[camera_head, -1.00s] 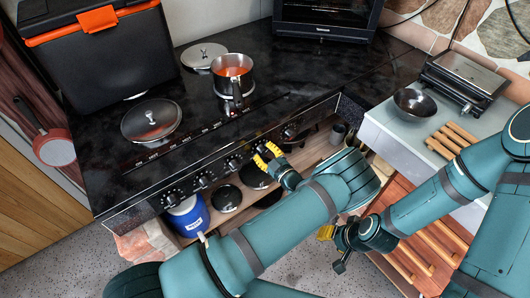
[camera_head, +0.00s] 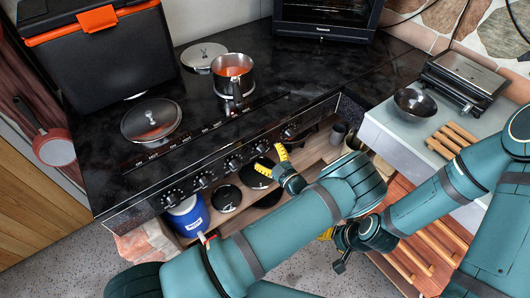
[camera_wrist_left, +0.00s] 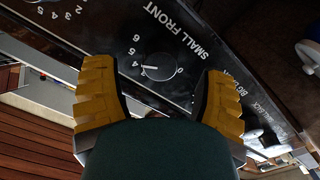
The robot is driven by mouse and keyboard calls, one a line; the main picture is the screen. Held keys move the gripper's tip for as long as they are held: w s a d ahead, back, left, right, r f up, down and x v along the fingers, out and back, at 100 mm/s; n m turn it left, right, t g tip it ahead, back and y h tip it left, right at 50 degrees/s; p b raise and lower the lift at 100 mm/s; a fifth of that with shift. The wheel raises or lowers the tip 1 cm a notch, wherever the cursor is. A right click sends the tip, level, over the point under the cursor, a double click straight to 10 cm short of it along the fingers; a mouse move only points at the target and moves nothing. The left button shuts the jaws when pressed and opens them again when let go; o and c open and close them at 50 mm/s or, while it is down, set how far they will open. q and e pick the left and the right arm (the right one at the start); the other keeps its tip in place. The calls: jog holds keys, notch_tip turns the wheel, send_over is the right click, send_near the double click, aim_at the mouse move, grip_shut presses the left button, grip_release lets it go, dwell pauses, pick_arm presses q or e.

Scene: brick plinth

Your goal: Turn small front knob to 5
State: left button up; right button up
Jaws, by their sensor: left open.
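The small front knob (camera_wrist_left: 160,68) is a dark round knob with a white pointer, under upside-down SMALL FRONT lettering in the left wrist view. Its pointer faces left, near the 4 and 5 marks; I cannot tell exactly which. On the stove's front panel in the head view, it seems to be the knob (camera_head: 261,148) by my left gripper. My left gripper (camera_head: 282,160) has yellow fingers, open and empty. In the left wrist view its fingers (camera_wrist_left: 160,88) stand apart on either side of the knob, seemingly clear of it. My right gripper (camera_head: 334,244) hangs low, away from the stove.
The black stove top carries a pot (camera_head: 233,85) with red contents and a lidded pan (camera_head: 151,120). Other knobs (camera_head: 203,183) line the panel. A blue container (camera_head: 187,214) stands on the shelf below. A bowl (camera_head: 415,103) sits on the side counter.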

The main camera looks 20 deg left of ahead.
pick_arm(q)
jog(key=v, duration=0.5)
dwell(0.4)
